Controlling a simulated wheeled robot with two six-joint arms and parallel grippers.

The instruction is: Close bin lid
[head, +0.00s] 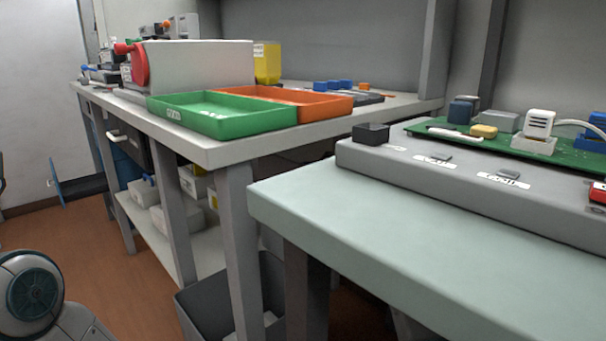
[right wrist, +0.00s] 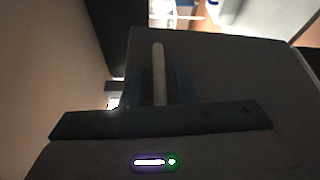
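A dark grey open-topped bin (head: 200,308) stands on the floor below the tables in the head view, partly hidden by table legs. I cannot make out a lid on it. My right gripper (right wrist: 160,88) shows in the dark right wrist view, with two bluish fingers apart. A pale upright bar (right wrist: 158,72) lies between the fingers, in front of a dark grey panel (right wrist: 220,75). Gaps show on both sides of the bar. I cannot tell what the bar belongs to. Neither gripper is in the head view.
A grey bench (head: 222,150) carries a green tray (head: 215,126) and an orange tray (head: 322,108). A pale green table (head: 340,215) holds a grey fixture at right. Brown floor (head: 95,255) is clear at left.

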